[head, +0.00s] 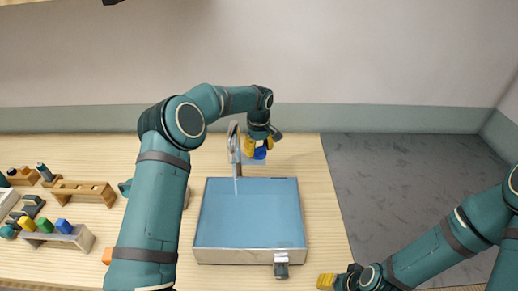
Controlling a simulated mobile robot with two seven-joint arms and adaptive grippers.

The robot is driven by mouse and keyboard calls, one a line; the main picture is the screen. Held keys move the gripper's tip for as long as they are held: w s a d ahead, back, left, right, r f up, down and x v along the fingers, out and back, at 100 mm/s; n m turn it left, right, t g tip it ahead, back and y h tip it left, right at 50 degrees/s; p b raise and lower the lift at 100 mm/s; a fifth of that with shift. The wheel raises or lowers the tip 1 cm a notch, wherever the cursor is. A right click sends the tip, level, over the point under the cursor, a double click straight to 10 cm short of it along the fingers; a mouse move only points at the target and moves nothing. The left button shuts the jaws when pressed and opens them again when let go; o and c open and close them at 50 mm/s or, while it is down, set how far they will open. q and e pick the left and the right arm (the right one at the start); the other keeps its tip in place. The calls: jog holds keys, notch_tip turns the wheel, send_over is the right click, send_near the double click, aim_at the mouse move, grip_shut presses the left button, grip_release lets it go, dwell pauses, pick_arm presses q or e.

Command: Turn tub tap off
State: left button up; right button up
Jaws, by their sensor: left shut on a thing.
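The tub (250,251) is a wide metal-rimmed basin filled with blue water (248,215), standing on the wooden worktop. A curved metal tap (233,143) rises behind its far rim, and a thin pale stream (237,184) shows below the spout. My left gripper (258,147), with yellow fingertips, reaches down just right of the tap and is shut on a blue handle (260,153). The fingers partly hide this handle. My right gripper (326,281), also yellow-tipped, is low at the front right, away from the tub; its opening is unclear.
Wooden racks (83,190) and a holder with coloured blocks (60,234) stand on the left of the worktop. A dark fitting (281,269) juts from the tub's front. My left arm hides part of the area left of the tub. Grey floor lies right.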

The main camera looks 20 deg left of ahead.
aim_at(260, 147)
pick_arm(q)
jog(key=m, duration=0.6)
jog(key=shift+w+r, duration=0.1)
jog(key=shift+r, duration=0.05)
jog(key=shift+m, duration=0.3)
jog(key=o, duration=1.2)
notch_tip(260, 147, up, 8)
jog(key=shift+d+f, duration=0.1)
jog(key=shift+f, duration=0.05)
jog(key=shift+r, duration=0.2)
